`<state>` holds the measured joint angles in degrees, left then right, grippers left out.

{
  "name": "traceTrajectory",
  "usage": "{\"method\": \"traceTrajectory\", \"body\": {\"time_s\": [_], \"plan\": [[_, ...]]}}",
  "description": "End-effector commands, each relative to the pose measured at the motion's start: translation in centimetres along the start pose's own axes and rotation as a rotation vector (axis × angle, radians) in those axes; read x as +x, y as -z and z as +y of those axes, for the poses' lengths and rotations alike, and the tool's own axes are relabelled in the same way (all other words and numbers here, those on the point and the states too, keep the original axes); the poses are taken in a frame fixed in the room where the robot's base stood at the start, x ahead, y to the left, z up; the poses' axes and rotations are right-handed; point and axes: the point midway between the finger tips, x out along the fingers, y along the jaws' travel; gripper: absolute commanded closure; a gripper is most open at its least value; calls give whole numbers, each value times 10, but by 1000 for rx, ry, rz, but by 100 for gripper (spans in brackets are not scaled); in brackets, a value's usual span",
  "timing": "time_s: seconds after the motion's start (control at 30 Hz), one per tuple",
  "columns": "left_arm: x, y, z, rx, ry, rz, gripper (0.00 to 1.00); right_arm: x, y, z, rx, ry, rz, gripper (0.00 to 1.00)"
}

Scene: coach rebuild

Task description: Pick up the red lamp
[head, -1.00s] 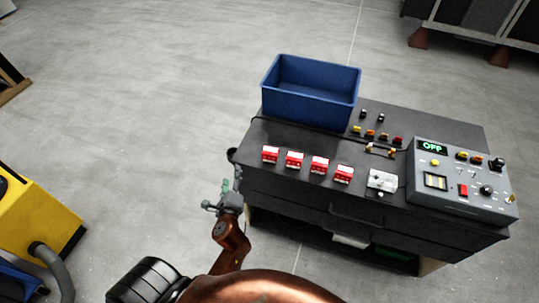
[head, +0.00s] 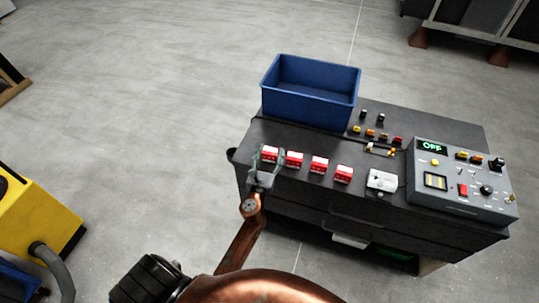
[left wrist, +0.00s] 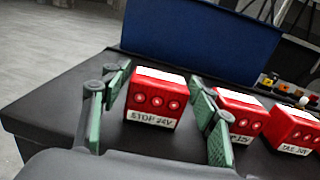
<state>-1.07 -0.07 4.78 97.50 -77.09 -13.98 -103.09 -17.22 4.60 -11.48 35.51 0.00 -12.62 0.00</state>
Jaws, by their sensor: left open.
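Several red boxes with white tops stand in a row on the dark cabinet top. The leftmost red box (head: 270,154) reads "STOP 24V" in the left wrist view (left wrist: 154,97), with three round marks on its front. My left gripper (head: 269,166) is open at this box, with its green-padded fingers on either side (left wrist: 160,90); I cannot tell whether they touch it. The right finger partly covers the second red box (left wrist: 242,112). A third box (left wrist: 291,130) has a label that is hard to read. A small red piece (head: 398,140) sits farther back. My right gripper is out of view.
A blue bin (head: 310,105) stands behind the row. A grey control panel (head: 462,180) reading "OFF" is at the right. A small white-topped device (head: 382,181) and small coloured pieces (head: 370,134) are nearby. The cabinet (head: 350,215) has open floor to its left.

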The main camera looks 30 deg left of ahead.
Motion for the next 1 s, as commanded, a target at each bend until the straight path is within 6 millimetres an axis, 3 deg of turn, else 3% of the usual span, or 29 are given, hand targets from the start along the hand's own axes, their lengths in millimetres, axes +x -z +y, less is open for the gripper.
{"method": "traceTrajectory", "body": {"time_s": [0.3, 0.8, 1.0], "plan": [[6, 0, 0, -2, 0, 0, 46, 0, 0, 0, 0, 0, 0, 60], [5, 0, 1, -2, -1, 0, 80, 0, 0, 0, 0, 0, 1, 60], [5, 0, 0, -2, -1, 0, 82, 0, 0, 0, 1, 0, 1, 60]]}}
